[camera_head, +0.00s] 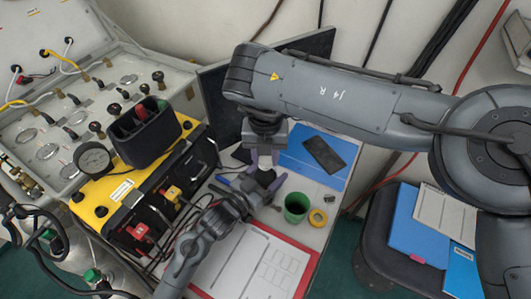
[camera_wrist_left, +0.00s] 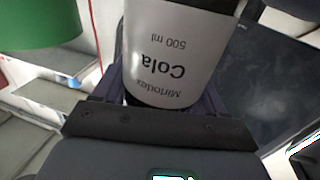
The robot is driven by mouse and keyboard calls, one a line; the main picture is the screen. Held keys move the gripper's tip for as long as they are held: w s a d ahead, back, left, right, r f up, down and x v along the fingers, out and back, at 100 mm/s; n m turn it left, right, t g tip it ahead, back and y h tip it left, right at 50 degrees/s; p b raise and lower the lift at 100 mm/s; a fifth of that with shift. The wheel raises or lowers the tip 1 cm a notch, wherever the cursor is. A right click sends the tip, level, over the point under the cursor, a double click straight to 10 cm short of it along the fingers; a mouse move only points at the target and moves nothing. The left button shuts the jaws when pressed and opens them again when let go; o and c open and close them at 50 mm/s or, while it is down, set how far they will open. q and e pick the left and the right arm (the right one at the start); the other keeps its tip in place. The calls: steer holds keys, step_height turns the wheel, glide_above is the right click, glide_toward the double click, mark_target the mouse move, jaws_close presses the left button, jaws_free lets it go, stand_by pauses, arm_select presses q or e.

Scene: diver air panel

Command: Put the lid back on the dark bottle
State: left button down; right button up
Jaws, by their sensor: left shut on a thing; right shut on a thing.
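The dark bottle (camera_head: 265,177) stands between my two grippers in the head view, mostly covered by them. In the left wrist view the bottle (camera_wrist_left: 175,55) shows a white "Cola 500 ml" label with dark bands above and below; its top is out of frame. My left gripper (camera_head: 263,188) is shut around the bottle, with purple fingers on both sides of the label. My right gripper (camera_head: 264,160) points down from above, directly over the bottle, shut on the lid, which its fingers hide. I cannot tell whether lid and bottle touch.
A green cup (camera_head: 296,208) and a yellow tape roll (camera_head: 317,218) stand close on the right. A blue folder (camera_head: 300,145) with a dark flat device (camera_head: 323,154) lies behind. A red-edged clipboard (camera_head: 262,266) lies in front. The yellow-black case (camera_head: 119,197) and air panel crowd the left.

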steer(key=m, duration=0.6)
steer(key=shift+a, duration=0.15)
steer(key=m, duration=0.4)
steer(key=shift+w+m, duration=0.1)
steer(key=shift+m, duration=0.3)
steer(key=m, duration=1)
steer(key=shift+w+m, duration=0.15)
steer(key=shift+m, duration=0.15)
steer(key=m, duration=1.2)
steer(key=shift+w+m, duration=0.1)
steer(key=shift+m, duration=0.2)
steer(key=m, duration=0.4)
steer(key=shift+d+f+m, duration=0.1)
steer(key=shift+d+m, duration=0.1)
steer(key=shift+m, duration=0.2)
